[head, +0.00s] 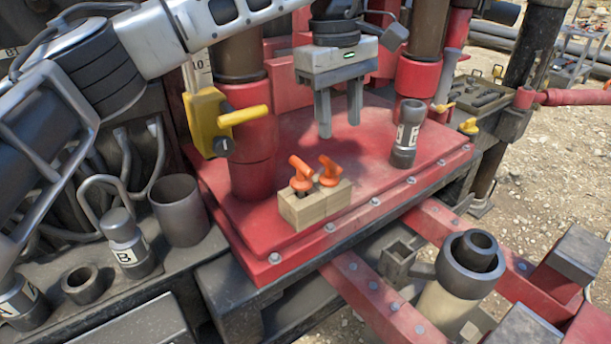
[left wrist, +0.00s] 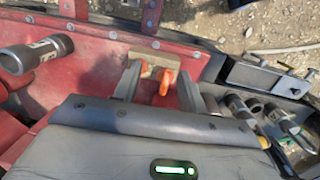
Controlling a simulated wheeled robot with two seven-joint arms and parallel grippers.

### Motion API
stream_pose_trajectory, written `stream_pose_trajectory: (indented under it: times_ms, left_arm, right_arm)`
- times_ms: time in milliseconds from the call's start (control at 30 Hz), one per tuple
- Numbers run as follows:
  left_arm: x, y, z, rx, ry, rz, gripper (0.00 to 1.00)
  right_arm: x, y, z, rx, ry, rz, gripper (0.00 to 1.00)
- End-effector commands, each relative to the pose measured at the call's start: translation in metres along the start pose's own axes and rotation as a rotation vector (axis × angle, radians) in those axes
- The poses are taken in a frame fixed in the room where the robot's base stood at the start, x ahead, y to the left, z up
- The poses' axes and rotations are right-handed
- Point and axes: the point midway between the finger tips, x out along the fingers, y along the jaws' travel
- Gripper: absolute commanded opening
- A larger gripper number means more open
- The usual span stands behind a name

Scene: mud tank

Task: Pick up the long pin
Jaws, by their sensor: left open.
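Two orange-handled pins, one at the left (head: 301,173) and one at the right (head: 329,171), stand in a pale wooden block (head: 315,206) on the red deck. Their shafts are mostly hidden in the block, so I cannot tell which is the long pin. My left gripper (head: 339,128) points down, open and empty, above the deck and behind the block. In the left wrist view the block (left wrist: 152,57) and an orange handle (left wrist: 166,82) show beyond and between the open fingers (left wrist: 158,72). My right gripper is not in view.
A dark labelled cylinder (head: 406,135) stands on the red deck (head: 250,235) right of my left gripper. A yellow bracket (head: 208,122) with a handle hangs at the left. An open dark cup (head: 178,210) and a labelled cylinder (head: 128,245) stand left of the deck.

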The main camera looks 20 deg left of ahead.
Motion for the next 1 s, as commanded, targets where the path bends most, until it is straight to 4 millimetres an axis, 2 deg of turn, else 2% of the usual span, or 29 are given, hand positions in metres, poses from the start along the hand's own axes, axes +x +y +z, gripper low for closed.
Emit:
stream_pose_trajectory:
  times_ms: [33, 100, 167, 233, 633, 1000]
  left_arm:
    - [-0.020, -0.006, -0.017, -0.004, 0.080, -0.015, 0.42]
    - [-0.037, -0.015, -0.031, -0.008, 0.151, -0.038, 0.42]
    - [-0.045, -0.019, -0.039, -0.011, 0.187, -0.053, 0.42]
    - [-0.044, -0.022, -0.044, -0.013, 0.204, -0.062, 0.42]
    - [0.033, -0.028, -0.059, -0.012, 0.204, -0.063, 0.42]
    - [0.066, -0.032, -0.064, -0.012, 0.203, -0.062, 0.42]
  right_arm:
    - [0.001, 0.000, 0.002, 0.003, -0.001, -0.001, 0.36]
    - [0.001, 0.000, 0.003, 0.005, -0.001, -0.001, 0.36]
    - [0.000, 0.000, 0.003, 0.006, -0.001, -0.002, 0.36]
    - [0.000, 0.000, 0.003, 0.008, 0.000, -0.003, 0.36]
    - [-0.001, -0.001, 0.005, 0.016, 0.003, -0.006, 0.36]
    - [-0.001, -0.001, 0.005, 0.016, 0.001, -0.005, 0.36]
